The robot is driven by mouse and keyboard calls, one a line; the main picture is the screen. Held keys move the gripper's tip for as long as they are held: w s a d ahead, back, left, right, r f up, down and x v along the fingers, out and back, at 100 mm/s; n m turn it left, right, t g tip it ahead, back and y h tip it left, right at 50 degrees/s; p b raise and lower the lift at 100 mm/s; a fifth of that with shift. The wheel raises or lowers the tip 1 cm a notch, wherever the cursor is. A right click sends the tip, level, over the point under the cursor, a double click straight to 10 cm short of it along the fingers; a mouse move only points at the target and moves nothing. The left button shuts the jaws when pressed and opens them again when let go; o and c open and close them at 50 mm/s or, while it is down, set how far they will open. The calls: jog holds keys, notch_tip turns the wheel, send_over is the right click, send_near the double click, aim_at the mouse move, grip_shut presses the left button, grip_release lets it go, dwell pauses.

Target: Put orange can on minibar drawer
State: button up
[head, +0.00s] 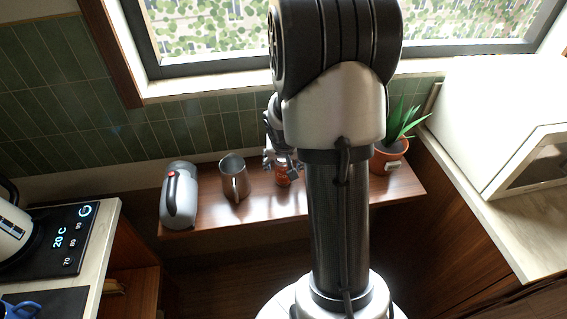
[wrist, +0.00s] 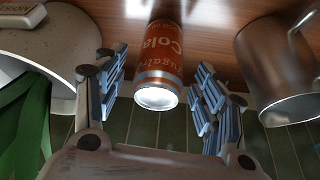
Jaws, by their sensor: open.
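The orange can (wrist: 158,57), with white "Cola" lettering, stands on a wooden shelf (head: 255,205) below the window. In the head view the can (head: 283,178) shows just below my gripper (head: 282,165), partly hidden by it. In the wrist view my gripper (wrist: 165,95) is open, with one finger on each side of the can. Gaps show between the can and both fingers. I cannot make out a minibar drawer for sure in either view.
A metal pitcher (head: 233,178) and a grey jug (head: 179,196) stand left of the can. A potted plant (head: 390,153) stands to its right. A white box-shaped appliance (head: 500,110) is at right. A kettle (head: 14,225) sits on the left counter. My arm blocks the middle.

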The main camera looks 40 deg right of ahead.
jog(key=s+a+r+n+p, duration=0.1)
jog(key=s+a+r, duration=0.1)
jog(key=a+r, duration=0.35)
jog(key=s+a+r+n+p, duration=0.1)
jog(key=s+a+r+p, duration=0.15)
jog(key=r, duration=0.65)
jog(key=s+a+r+n, duration=0.2)
jog(key=s+a+r, duration=0.2)
jog(key=a, duration=0.3)
jog(key=s+a+r+n+t+y+b, duration=0.1)
jog(key=s+a+r+n, duration=0.1)
jog(key=s+a, duration=0.3)
jog(key=shift+a+r+y, duration=0.3)
jog(key=shift+a+r, duration=0.6)
jog(key=shift+a, duration=0.05)
jog(key=s+a, duration=0.1)
jog(key=s, duration=0.1)
jog(key=s+a+n, duration=0.1)
jog(key=s+a+r+n+y, duration=0.1)
jog(key=s+a, duration=0.1)
jog(key=shift+s+a, duration=0.1)
jog(key=shift+s, duration=0.25)
jog(key=shift+o, duration=0.5)
jog(key=shift+s+a, duration=0.25)
jog(key=shift+s, duration=0.05)
